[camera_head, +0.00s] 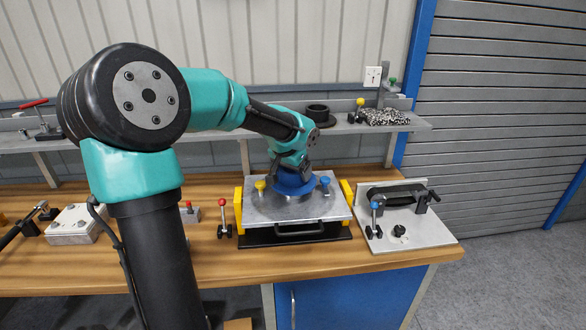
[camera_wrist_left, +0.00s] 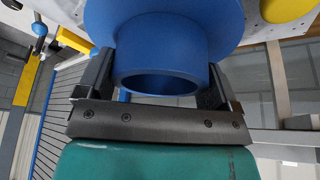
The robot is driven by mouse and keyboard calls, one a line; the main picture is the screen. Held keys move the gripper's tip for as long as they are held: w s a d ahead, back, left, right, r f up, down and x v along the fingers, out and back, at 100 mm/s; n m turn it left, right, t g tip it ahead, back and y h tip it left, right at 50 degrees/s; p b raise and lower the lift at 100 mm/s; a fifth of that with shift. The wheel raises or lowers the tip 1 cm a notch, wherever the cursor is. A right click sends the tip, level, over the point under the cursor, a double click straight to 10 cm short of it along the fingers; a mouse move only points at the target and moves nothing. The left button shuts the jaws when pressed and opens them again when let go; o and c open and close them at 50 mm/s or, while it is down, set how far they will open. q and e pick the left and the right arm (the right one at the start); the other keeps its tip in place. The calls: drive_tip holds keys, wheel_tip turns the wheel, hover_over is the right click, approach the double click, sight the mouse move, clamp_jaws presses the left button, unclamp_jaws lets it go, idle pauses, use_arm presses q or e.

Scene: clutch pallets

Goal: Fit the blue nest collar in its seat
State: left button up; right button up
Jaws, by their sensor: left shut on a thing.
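The blue nest collar (camera_head: 292,184) has a wide flange and a narrower hollow neck. It is over the middle of the grey metal plate (camera_head: 270,212) of the fixture on the bench. My left gripper (camera_head: 292,163) comes down on it from above and is shut on its neck. In the left wrist view the two dark fingers (camera_wrist_left: 160,88) press on either side of the collar's neck (camera_wrist_left: 165,55). The seat is hidden under the collar and gripper. I cannot tell whether the flange touches the plate or hovers just above it. My right gripper is out of view.
A yellow-knobbed clamp (camera_head: 260,186) and a blue-knobbed clamp (camera_head: 325,182) flank the collar closely. A red-knobbed clamp (camera_head: 223,215) stands left of the fixture. A grey plate with a black part (camera_head: 390,195) lies right. A shelf (camera_head: 350,128) runs behind.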

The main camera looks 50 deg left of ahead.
use_arm(q)
drive_tip(key=shift+f, duration=2.15)
idle(0.8)
drive_tip(key=o, duration=0.8)
drive_tip(key=shift+o, duration=0.2)
drive_tip(key=shift+r, duration=0.1)
drive_tip(key=shift+r, duration=3.4)
